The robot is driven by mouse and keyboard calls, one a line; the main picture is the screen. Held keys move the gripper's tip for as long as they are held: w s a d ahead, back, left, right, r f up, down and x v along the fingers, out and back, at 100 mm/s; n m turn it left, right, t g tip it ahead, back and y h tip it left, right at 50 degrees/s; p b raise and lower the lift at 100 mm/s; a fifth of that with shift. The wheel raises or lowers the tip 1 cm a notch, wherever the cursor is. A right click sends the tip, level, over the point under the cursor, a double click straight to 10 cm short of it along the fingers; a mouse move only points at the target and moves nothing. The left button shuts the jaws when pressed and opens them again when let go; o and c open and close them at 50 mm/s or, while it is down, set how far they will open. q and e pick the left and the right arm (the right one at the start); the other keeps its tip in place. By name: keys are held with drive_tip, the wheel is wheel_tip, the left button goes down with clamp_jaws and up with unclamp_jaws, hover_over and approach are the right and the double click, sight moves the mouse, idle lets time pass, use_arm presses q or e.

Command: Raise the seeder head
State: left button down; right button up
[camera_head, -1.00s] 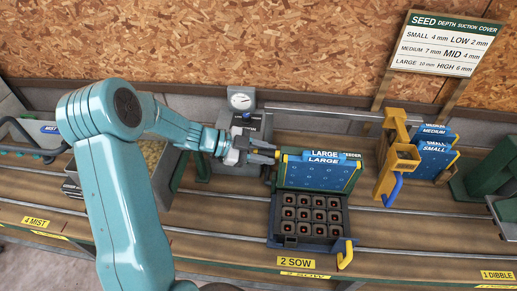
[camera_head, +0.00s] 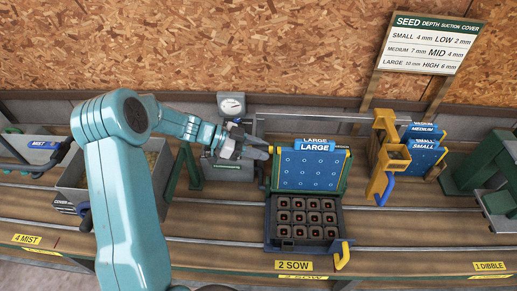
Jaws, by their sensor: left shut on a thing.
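The seeder head (camera_head: 307,171) is a blue plate with white dots in a green frame. A blue label reading LARGE (camera_head: 314,147) is along its top. It stands steeply tilted up behind the seed tray (camera_head: 269,223), a dark tray of several square cells. My left gripper (camera_head: 262,151) is shut at the upper left side of the seeder head. The exact spot it grips is small and partly hidden by the fingers. My right gripper is not in view.
A yellow handle (camera_head: 343,257) is at the tray's front right. A gauge (camera_head: 231,105) stands behind my left wrist. A yellow stand (camera_head: 385,160) and blue MEDIUM and SMALL plates (camera_head: 425,162) are to the right. Rails run along the bench.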

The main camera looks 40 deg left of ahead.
use_arm(q)
drive_tip(key=shift+f, duration=0.15)
drive_tip(key=c, duration=1)
unclamp_jaws()
drive_tip(key=shift+o, duration=0.3)
drive_tip(key=shift+w+a+f, duration=0.1)
drive_tip(key=shift+w, duration=0.05)
drive_tip(key=shift+r, duration=0.25)
wheel_tip(320, 180, up, 20)
drive_tip(key=b, duration=0.1)
drive_tip(key=shift+f+b, duration=0.2)
drive_tip(key=shift+b, duration=0.1)
